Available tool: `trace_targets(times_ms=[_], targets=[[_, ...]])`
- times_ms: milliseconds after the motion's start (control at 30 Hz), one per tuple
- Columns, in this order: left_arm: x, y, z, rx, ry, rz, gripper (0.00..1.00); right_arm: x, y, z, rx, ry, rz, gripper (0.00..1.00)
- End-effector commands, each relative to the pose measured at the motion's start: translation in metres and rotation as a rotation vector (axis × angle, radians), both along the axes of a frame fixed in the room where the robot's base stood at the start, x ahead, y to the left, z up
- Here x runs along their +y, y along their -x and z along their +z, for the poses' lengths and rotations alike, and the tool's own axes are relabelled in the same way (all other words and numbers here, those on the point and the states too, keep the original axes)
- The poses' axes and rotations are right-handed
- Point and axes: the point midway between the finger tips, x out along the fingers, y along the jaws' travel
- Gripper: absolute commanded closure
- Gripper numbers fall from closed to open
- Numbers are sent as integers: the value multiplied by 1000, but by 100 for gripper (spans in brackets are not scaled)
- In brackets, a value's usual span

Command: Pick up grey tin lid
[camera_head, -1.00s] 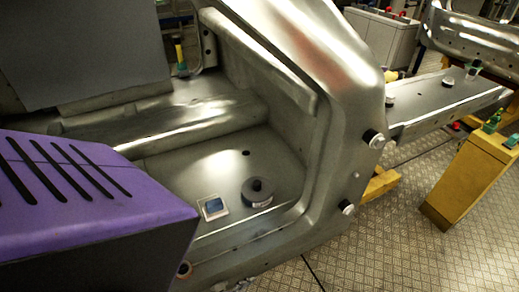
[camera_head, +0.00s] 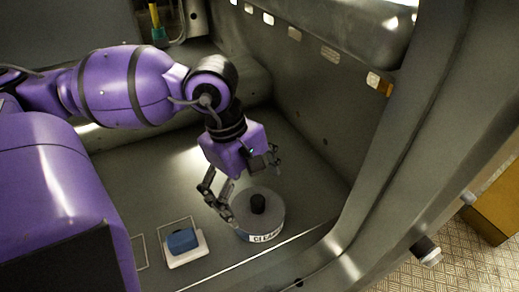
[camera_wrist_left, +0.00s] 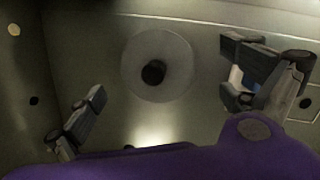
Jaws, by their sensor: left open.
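The grey tin lid (camera_head: 240,209) is a flat disc with a black knob in its middle. It sits on a round tin (camera_head: 265,237) with a partly readable white label, on the metal floor of the car body. My left gripper (camera_head: 248,188) is open and empty above the lid, its fingers pointing down and spread wide. In the left wrist view the lid (camera_wrist_left: 172,52) shows from above, with its knob between and beyond the two fingers (camera_wrist_left: 166,92). Nothing shows contact. My right gripper is not in view.
A blue block (camera_head: 183,240) lies on a small white holder (camera_head: 188,257) left of the tin. The metal side wall (camera_head: 318,130) rises close behind and right of the tin, and a raised sill (camera_head: 340,255) runs in front.

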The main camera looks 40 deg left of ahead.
Motion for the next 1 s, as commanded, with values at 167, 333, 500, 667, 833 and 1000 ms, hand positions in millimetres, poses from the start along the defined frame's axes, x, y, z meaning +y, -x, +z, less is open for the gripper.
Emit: trace_targets(times_ms=[167, 333, 500, 667, 833, 1000], targets=[[14, -10, -4, -41, -97, -45, 0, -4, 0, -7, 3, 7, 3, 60], [12, -12, -23, -40, -97, -43, 0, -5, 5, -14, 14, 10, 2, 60], [6, -11, -47, -38, -92, -43, 0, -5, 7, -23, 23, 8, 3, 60], [3, -12, -68, -38, -92, -41, 0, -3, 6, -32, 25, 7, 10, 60], [3, -13, -73, -39, -93, -40, 0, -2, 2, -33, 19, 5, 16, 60], [3, -13, -72, -39, -93, -40, 3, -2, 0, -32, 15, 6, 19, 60]])
